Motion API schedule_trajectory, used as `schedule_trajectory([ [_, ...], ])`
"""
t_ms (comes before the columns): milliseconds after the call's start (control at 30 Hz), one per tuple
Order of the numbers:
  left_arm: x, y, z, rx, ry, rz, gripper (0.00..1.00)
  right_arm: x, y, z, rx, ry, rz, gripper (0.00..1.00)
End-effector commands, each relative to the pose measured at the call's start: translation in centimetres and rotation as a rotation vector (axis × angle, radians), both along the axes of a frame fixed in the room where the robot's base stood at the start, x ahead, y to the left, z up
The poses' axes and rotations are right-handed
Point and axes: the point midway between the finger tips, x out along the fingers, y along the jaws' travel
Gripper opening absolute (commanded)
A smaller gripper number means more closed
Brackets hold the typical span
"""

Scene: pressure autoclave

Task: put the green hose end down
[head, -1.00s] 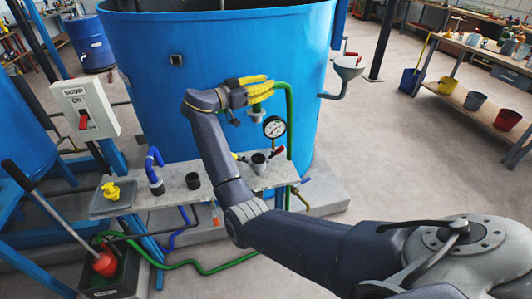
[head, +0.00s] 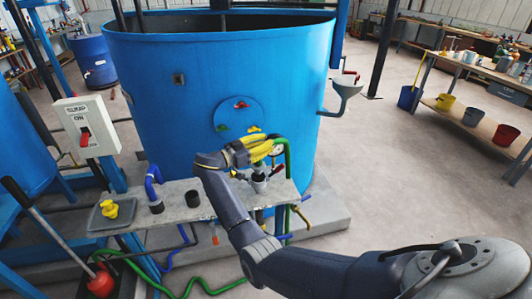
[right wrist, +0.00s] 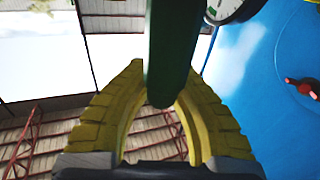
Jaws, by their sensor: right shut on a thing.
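My right gripper (head: 262,148) has yellow fingers shut on the green hose (head: 286,152) near its end. In the right wrist view the dark green hose (right wrist: 172,45) runs between the two yellow fingers (right wrist: 163,85). The gripper is low over the right part of the grey bench (head: 205,204), just above a dark upright fitting (head: 259,183). The hose end is hidden by the fingers, so I cannot tell if it touches the fitting. My left gripper is not in view.
A gauge (head: 278,150) is close behind the fingers. The big blue tank (head: 170,120) stands right behind.

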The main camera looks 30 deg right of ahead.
Motion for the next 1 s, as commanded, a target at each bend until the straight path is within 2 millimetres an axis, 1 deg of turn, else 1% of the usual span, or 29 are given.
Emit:
schedule_trajectory([
  [200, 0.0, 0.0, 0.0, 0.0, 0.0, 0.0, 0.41, 0.0, 0.0, -2.7, -0.001, 0.004, -0.001, 0.0],
  [300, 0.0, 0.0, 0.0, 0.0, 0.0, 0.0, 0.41, 0.0, 0.0, -3.6, -0.001, 0.003, 0.0, 0.0],
  [400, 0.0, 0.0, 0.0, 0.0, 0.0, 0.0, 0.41, 0.0, 0.0, -3.9, -0.001, 0.002, 0.0, 0.0],
  [667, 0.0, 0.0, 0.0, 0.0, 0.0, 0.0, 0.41, 0.0, 0.0, -4.0, -0.001, 0.001, 0.0, 0.0],
  [900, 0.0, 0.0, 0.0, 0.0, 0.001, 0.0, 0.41, 0.0, 0.0, -4.5, 0.0, 0.002, 0.0, 0.0],
  [933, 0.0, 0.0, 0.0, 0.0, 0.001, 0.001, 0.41, 0.0, 0.0, -4.5, 0.0, 0.002, 0.0, 0.22],
  [1000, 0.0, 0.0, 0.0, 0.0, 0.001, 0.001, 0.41, 0.0, 0.0, -4.5, 0.0, 0.002, 0.0, 0.3],
])
